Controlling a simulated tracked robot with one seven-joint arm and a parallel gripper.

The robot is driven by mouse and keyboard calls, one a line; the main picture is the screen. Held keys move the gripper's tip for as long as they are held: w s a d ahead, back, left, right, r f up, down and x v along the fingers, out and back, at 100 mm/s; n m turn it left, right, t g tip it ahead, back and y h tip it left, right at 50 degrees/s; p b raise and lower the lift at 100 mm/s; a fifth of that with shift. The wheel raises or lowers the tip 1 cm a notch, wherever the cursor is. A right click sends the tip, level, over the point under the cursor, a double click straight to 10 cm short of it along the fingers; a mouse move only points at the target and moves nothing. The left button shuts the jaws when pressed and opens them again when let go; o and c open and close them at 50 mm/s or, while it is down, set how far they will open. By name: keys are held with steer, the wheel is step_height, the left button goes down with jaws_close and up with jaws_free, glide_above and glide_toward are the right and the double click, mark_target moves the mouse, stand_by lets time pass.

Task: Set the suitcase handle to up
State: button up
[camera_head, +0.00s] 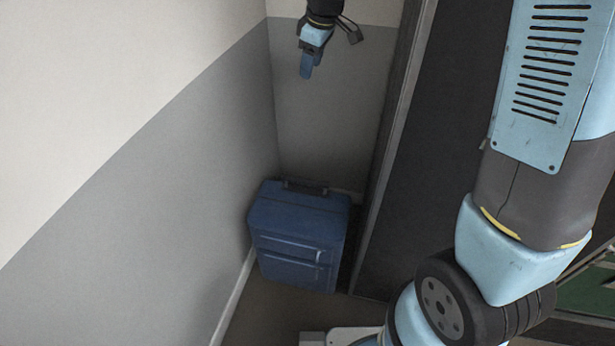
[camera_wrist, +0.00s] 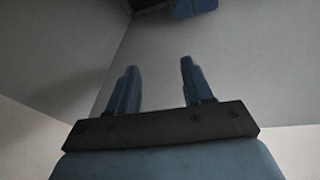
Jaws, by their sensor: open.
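A blue suitcase (camera_head: 297,238) stands upright on the floor in the corner in the head view. Its dark handle (camera_head: 305,187) lies low against the back of its top. In the wrist view, part of the blue suitcase (camera_wrist: 193,8) shows at the top edge, with a dark strip beside it that I cannot make out. My gripper (camera_head: 306,74) is above the suitcase, well apart from it, near the back wall. In the wrist view, my gripper (camera_wrist: 158,78) has its two fingers spread with nothing between them.
A grey and white wall (camera_head: 140,190) runs close along the suitcase's left side, and another wall stands behind it. A tall dark cabinet or panel (camera_head: 425,140) stands close on the right. Some bare floor (camera_head: 270,312) shows in front of the suitcase.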

steer(key=w+a+f+n+g, duration=0.1)
steer(key=w+a+f, duration=0.15)
steer(key=f, duration=0.65)
steer(key=w+a+f+n+g, duration=0.15)
steer(key=w+f, duration=0.25)
steer(key=f, duration=0.5)
steer(key=d+f, duration=0.1)
steer(key=f, duration=0.8)
steer(key=s+d+f+g+h, duration=0.1)
steer(key=f, duration=0.8)
steer(key=s+f+g, duration=0.1)
steer(key=f, duration=0.8)
steer(key=shift+d+f+m+g, duration=0.2)
steer(key=shift+d+m+g, duration=0.05)
steer(key=shift+d+m, duration=0.15)
jaws_close()
